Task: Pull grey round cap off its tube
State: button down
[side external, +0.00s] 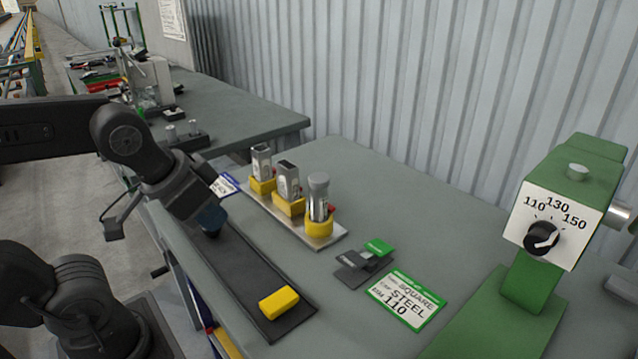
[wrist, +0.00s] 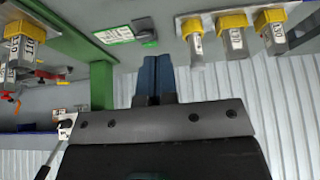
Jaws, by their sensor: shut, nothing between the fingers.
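The grey round cap (side external: 318,181) sits on top of the round metal tube (side external: 318,206), which stands upright in a yellow holder (side external: 319,228) at the near end of a metal plate. The round tube also shows in the wrist view (wrist: 196,46), right of my fingers. My gripper (side external: 211,224) is over the dark strip on the table, left of the tubes and apart from them. Its blue fingers are together and empty in the wrist view (wrist: 155,76).
Two square metal tubes (side external: 288,180) (side external: 261,160) stand in yellow holders beside the round one. A yellow block (side external: 278,302) lies on the dark strip (side external: 245,270). A green-edged label card (side external: 408,302) and a green dial stand (side external: 570,200) are to the right.

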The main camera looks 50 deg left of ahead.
aim_at(320, 177)
jog(key=c, duration=1.8)
grip_release()
